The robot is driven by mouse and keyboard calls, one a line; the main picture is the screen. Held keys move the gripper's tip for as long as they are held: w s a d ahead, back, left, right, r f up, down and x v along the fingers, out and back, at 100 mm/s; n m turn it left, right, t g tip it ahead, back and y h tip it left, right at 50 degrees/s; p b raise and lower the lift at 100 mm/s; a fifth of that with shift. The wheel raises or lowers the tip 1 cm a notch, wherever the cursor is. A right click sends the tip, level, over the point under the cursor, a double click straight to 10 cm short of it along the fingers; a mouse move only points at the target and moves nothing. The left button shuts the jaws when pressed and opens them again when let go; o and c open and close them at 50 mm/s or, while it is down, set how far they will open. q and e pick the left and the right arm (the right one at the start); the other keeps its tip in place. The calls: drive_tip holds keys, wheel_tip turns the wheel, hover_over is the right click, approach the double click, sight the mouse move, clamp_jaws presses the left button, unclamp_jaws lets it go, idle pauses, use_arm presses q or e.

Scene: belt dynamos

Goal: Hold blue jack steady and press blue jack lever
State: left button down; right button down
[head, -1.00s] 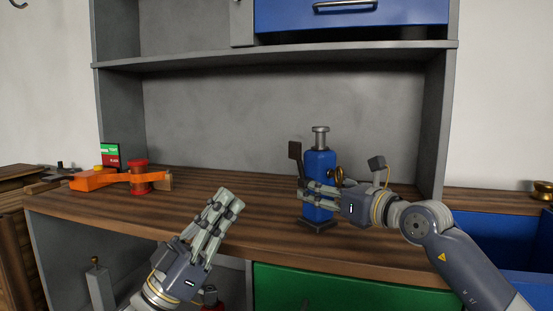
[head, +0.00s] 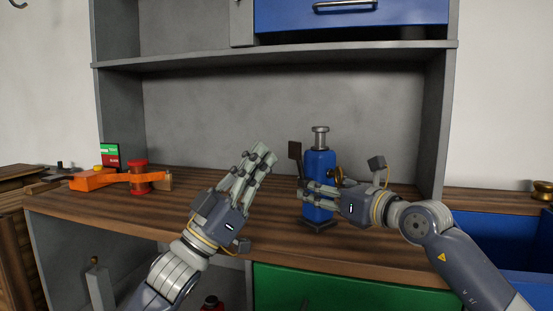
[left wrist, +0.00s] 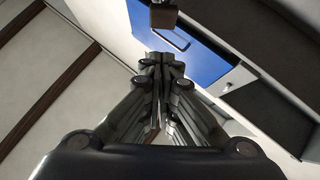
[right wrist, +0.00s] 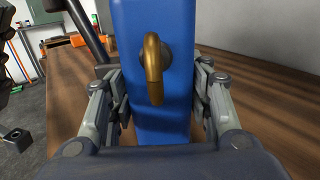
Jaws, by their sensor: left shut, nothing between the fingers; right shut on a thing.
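The blue jack (head: 320,165) stands upright on the wooden worktop, with a silver screw top and a dark base. Its dark lever (head: 295,151) rises on its left side, with a flat pad at the top. My right gripper (head: 308,193) is shut around the jack's body from the right. In the right wrist view the blue body (right wrist: 143,110) sits between both fingers, with a brass hook facing the camera. My left gripper (head: 262,155) is shut and empty, left of the lever and apart from it, fingers pointing up. In the left wrist view its fingertips (left wrist: 161,62) meet.
An orange tool (head: 100,180) and a red cylinder (head: 139,178) are at the worktop's left. A grey shelf (head: 270,55) with a blue drawer (head: 350,14) hangs above. A green drawer front (head: 350,288) is below. The worktop between the red cylinder and my left gripper is clear.

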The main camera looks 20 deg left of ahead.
sight(295, 151)
use_arm(q)
drive_tip(key=shift+w+d, duration=0.6)
drive_tip(key=shift+w, duration=0.25)
drive_tip(key=shift+w+d, duration=0.55)
drive_tip(key=shift+w, duration=0.25)
use_arm(e)
drive_tip(key=shift+r, duration=0.15)
